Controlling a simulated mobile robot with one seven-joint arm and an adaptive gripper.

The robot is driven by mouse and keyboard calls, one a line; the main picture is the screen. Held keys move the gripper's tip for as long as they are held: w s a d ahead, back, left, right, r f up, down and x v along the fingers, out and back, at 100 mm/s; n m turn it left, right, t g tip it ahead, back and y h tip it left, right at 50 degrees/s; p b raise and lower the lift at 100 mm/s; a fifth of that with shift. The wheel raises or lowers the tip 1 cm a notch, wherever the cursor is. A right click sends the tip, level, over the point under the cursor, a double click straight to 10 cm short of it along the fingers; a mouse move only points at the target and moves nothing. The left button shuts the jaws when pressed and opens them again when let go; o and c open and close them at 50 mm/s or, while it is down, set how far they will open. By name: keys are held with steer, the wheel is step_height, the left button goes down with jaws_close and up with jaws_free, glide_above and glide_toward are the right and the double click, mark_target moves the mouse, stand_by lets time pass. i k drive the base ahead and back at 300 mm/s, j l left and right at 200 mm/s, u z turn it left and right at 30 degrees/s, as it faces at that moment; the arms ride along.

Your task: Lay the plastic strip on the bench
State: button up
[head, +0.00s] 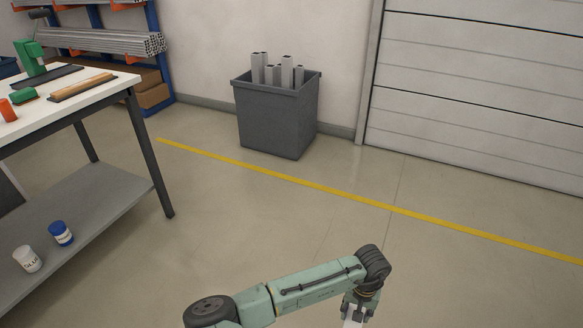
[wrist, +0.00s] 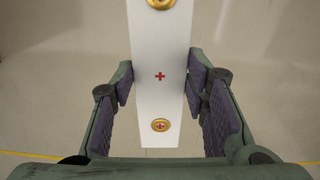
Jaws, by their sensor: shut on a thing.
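The white plastic strip (wrist: 160,108) fills the middle of the wrist view, with gold round fittings near its ends and a small red cross between them. My gripper (wrist: 160,90) is shut on the strip, one purple-grey pad at each side. In the head view my gripper (head: 355,313) hangs at the bottom, low over the floor, and only a white bit of the strip shows there. The bench (head: 113,84) stands at the left, well away from my gripper, with a white top and dark legs.
On the bench are a wooden-backed piece (head: 83,87), a green tool (head: 30,62), a green block (head: 23,96) and an orange item (head: 8,111). The lower shelf (head: 105,193) holds a blue jar (head: 61,233) and a white jar (head: 27,259). A grey bin (head: 277,112) stands by the wall. The floor between is clear.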

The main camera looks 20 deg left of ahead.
mark_target(70, 80)
steer(key=i+u, duration=0.8)
steer(key=i, duration=0.15)
steer(key=i+l+u, duration=0.25)
steer(key=i+u, duration=0.15)
steer(key=i+l+u, duration=1.45)
steer(key=l+u, duration=0.2)
steer(key=l, duration=0.2)
steer(key=i+l+u, duration=0.15)
steer(key=l+u, duration=0.15)
steer(key=l, duration=0.2)
steer(key=i+l+u, duration=0.1)
steer(key=l+u, duration=0.25)
steer(key=l, duration=0.15)
steer(key=l+u, duration=0.3)
steer(key=l, duration=0.2)
steer(key=l+u, duration=0.3)
steer(key=l, duration=0.25)
